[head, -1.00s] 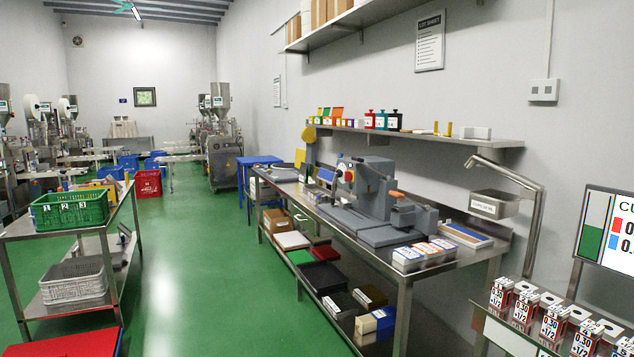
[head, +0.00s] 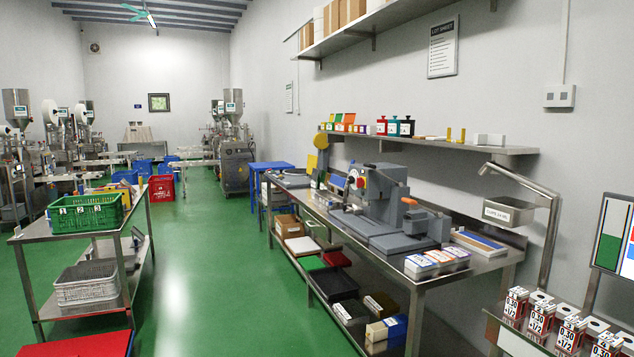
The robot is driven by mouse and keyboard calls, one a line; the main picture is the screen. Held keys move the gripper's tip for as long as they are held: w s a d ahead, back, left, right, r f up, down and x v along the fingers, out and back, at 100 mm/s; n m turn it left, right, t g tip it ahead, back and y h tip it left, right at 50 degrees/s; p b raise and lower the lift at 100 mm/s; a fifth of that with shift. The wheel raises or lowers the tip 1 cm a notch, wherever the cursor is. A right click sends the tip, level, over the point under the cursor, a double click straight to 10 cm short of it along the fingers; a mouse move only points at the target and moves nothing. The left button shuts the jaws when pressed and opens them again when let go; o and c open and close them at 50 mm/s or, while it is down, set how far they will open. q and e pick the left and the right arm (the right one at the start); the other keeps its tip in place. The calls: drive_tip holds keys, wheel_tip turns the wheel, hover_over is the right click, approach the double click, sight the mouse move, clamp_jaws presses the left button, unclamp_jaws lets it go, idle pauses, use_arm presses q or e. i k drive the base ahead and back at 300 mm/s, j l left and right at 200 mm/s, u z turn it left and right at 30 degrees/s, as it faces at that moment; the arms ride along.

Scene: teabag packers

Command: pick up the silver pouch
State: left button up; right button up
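I cannot make out a silver pouch in the head view. Neither of my grippers is in view, so what they hold does not show. The steel workbench (head: 400,290) on the right carries a grey machine (head: 378,205) and several small white-sided boxes (head: 437,262). The steel cart (head: 142,228) on the left carries a green crate (head: 87,222). No pouch can be told apart on either one.
Green floor (head: 215,285) lies free between cart and workbench. A red surface (head: 82,346) is at bottom left. A grey basket (head: 88,290) sits on the cart's lower shelf. Several labelled boxes (head: 538,318) stand at bottom right. A wall shelf (head: 480,147) runs above the bench.

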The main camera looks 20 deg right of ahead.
sight(316, 176)
drive_tip(key=i, duration=2.65)
drive_tip(key=i+l+z, duration=0.1)
drive_tip(key=i, duration=2.55)
drive_tip(key=i+u, duration=0.1)
drive_tip(key=i, duration=1.6)
drive_tip(key=i+z, duration=0.1)
drive_tip(key=i, duration=0.5)
drive_tip(key=i+z, duration=0.15)
drive_tip(key=i, duration=0.4)
drive_tip(key=i+j+z, duration=0.1)
drive_tip(key=i, duration=0.5)
drive_tip(key=i+z, duration=0.3)
drive_tip(key=z, duration=0.2)
drive_tip(key=i+j+z, duration=0.2)
drive_tip(key=z, duration=0.25)
drive_tip(key=i+j+z, duration=0.25)
drive_tip(key=z, duration=0.25)
drive_tip(key=i+j+z, duration=0.3)
drive_tip(key=z, duration=0.2)
drive_tip(key=j, duration=0.1)
